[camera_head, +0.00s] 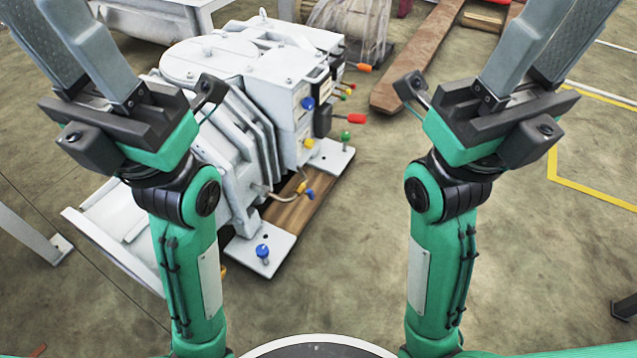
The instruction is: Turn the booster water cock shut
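A pale grey screw vacuum pump (205,62) stands on the floor, left of centre, with several small coloured handles. An orange handle (363,67) and a red handle (356,118) stick out to the right. A blue one (307,103) is on the front face, and a blue and orange pair (305,189) is on a low pipe. I cannot tell which is the booster water cock. My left gripper (58,42) and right gripper (545,42) are raised at the upper corners, apart from the pump. Their fingertips run out of frame, so their opening is unclear.
A blue-topped fitting (262,251) and a green-topped one (345,137) stand on the pump's base plates. A wooden beam (420,58) lies behind to the right. Yellow floor lines (590,190) mark the right. The floor between the pump and my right arm is clear.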

